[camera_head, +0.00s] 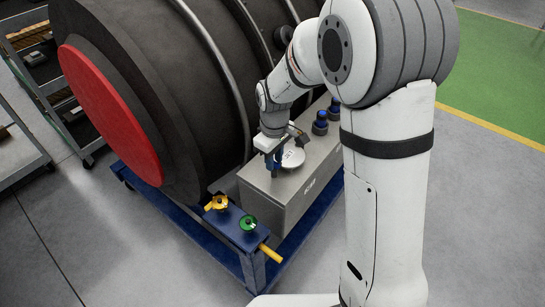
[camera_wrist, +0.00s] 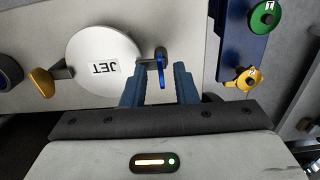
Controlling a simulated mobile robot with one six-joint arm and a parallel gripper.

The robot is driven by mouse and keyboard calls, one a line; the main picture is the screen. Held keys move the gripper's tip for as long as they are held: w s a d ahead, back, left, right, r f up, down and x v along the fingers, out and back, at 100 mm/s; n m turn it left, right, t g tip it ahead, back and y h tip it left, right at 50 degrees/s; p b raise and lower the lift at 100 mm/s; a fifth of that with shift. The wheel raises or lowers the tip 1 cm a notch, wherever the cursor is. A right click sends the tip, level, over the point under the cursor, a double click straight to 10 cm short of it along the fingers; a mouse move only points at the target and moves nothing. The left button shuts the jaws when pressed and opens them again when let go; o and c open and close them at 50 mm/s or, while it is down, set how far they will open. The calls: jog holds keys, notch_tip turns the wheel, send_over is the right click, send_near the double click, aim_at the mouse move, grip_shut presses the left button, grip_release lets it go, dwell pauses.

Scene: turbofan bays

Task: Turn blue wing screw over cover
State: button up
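The cover is a white round disc (camera_wrist: 104,60) marked JET, upside down in the wrist view, on a grey box; it also shows in the head view (camera_head: 293,158). The blue wing screw (camera_wrist: 162,68) sits at the cover's right edge by a dark round boss, its wing pointing down in the wrist view. My gripper (camera_wrist: 159,80) is open, with one blue finger on each side of the wing and gaps visible. In the head view my gripper (camera_head: 273,165) is over the box beside the cover, and the screw cannot be made out there.
A yellow tab (camera_wrist: 42,82) is at the cover's other side. A blue bracket (camera_head: 236,226) at the box's end carries a green knob (camera_head: 249,223) and a yellow knob (camera_head: 216,202). Dark blue caps (camera_head: 320,122) stand on the box behind. A large dark engine (camera_head: 180,90) is alongside.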

notch_tip(320, 180, up, 8)
jog(key=shift+f, duration=0.15)
dwell(0.3)
jog(key=shift+s+d, duration=0.1)
jog(key=shift+d, duration=0.05)
jog(key=s+d+r+m+t, duration=0.1)
jog(key=s+d+r+m, duration=0.1)
jog(key=s+d+m, duration=0.3)
jog(key=s+d+r+m+t, duration=0.1)
jog(key=s+d+r+m, duration=0.2)
jog(key=s, duration=1.1)
jog(key=d+m, duration=0.2)
jog(key=d, duration=0.3)
jog(key=shift+s+d+t, duration=0.15)
jog(key=shift+d+t, duration=0.25)
